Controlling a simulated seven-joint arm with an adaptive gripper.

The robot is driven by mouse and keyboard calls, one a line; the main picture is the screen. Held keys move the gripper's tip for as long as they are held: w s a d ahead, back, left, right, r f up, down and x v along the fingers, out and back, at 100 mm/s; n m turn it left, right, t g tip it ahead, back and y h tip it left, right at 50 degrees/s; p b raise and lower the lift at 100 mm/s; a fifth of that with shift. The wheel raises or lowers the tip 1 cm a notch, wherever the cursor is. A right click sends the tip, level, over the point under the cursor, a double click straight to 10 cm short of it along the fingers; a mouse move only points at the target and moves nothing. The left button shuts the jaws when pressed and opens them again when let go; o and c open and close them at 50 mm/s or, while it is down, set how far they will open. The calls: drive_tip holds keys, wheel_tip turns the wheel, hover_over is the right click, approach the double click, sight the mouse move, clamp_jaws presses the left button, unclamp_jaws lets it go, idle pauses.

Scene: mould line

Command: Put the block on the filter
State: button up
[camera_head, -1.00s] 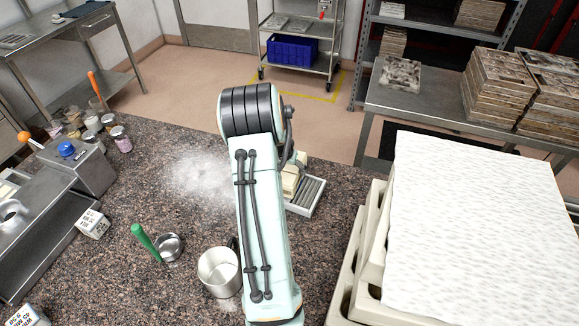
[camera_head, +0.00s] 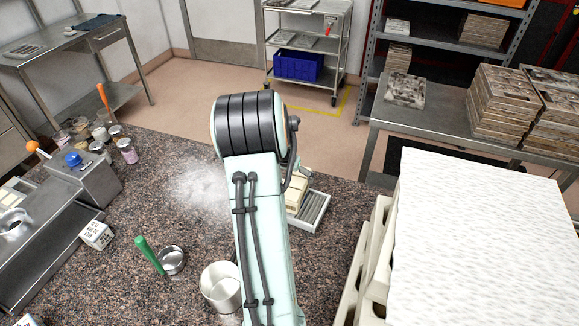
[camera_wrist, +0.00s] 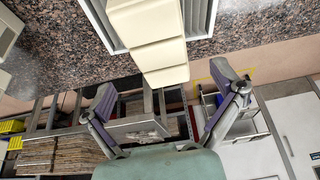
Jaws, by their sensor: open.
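A cream, stepped block (camera_head: 296,194) rests on a light tray with grey slats (camera_head: 315,209), right of my arm in the head view. In the wrist view the block (camera_wrist: 148,35) lies across the slatted tray (camera_wrist: 198,18), its near end reaching toward my gripper. My gripper (camera_wrist: 163,85) is open and empty, one finger on each side of the block's end, apart from it. In the head view my arm hides most of the gripper and part of the block. A white, rippled sheet (camera_head: 480,240) on stacked cream frames at the right may be the filter; I cannot tell for certain.
The stacked cream frames (camera_head: 371,250) stand tall right of the tray. White powder (camera_head: 195,187) lies on the speckled counter. Jars (camera_head: 126,150) stand at left.

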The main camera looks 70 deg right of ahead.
drive_tip(key=v, duration=0.7)
drive_tip(key=shift+a, duration=0.1)
drive_tip(key=w+a+r+n+t+y, duration=0.1)
drive_tip(key=w+a+r+n, duration=0.2)
drive_tip(key=a, duration=0.7)
drive_tip(key=w+a+r+n+y, duration=0.1)
drive_tip(key=w+a+n+y, duration=0.2)
drive_tip(key=a, duration=0.6)
drive_tip(key=w+a+r+n+t, duration=0.1)
drive_tip(key=w+a+r+n, duration=0.3)
drive_tip(key=a, duration=0.6)
drive_tip(key=s+a+f+n+g+y, duration=0.1)
drive_tip(key=s+a+f+n+g, duration=0.1)
drive_tip(key=s+a+n, duration=0.7)
drive_tip(key=s+a, duration=0.3)
drive_tip(key=a, duration=0.2)
drive_tip(key=shift+f, duration=0.25)
